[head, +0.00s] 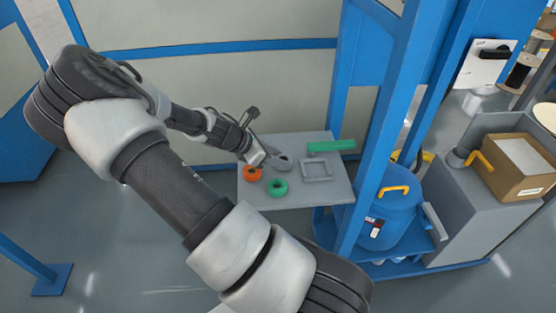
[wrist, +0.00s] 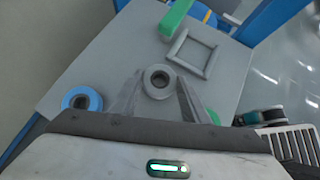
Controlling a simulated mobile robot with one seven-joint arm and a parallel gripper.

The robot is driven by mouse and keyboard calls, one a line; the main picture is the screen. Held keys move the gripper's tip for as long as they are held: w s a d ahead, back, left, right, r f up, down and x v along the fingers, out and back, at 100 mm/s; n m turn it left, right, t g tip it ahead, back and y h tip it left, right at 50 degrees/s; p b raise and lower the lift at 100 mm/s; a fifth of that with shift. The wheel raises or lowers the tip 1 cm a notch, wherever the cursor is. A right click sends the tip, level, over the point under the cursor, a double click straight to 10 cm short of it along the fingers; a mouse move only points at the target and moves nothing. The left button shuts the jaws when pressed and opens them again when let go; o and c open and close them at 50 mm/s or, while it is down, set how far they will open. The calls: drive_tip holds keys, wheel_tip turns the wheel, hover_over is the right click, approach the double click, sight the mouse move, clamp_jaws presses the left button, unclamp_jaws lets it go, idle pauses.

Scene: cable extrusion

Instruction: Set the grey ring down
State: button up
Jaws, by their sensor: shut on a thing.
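The grey ring (wrist: 157,82) is gripped between the two fingers of my gripper (wrist: 157,98) in the wrist view, with its hole facing the camera. In the head view the grey ring (head: 283,162) is at the end of my gripper (head: 272,158), over the middle of the grey table (head: 310,196). I cannot tell whether the ring touches the tabletop or hangs just above it.
An orange ring (head: 252,173) and green ring (head: 277,188) lie nearby; a blue ring (wrist: 82,103) shows only in the wrist view. A grey square frame (head: 317,170) and green block (head: 331,146) lie to the right. A blue post (head: 380,120) stands beside the table.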

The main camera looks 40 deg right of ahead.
drive_tip(key=shift+f, duration=0.3)
drive_tip(key=o, duration=1)
drive_tip(key=shift+r, duration=0.1)
drive_tip(key=shift+w+a+r, duration=0.1)
drive_tip(key=shift+a+r, duration=0.1)
drive_tip(key=shift+r, duration=0.05)
drive_tip(key=p+v, duration=0.2)
drive_tip(key=v, duration=0.9)
drive_tip(key=shift+s+a+r+m+t+y, duration=1.15)
drive_tip(key=shift+s+a+r+m+y, duration=0.3)
drive_tip(key=shift+s+a+r+m, duration=1.8)
drive_tip(key=shift+s+a+r+m+t+y, duration=1.35)
drive_tip(key=shift+s+a+r+m, duration=1.2)
drive_tip(key=shift+r, duration=1.4)
drive_tip(key=shift+s+a+r+m+t+y, duration=1)
drive_tip(key=shift+s+a+r+m+y, duration=0.95)
drive_tip(key=shift+s+a+r, duration=1.6)
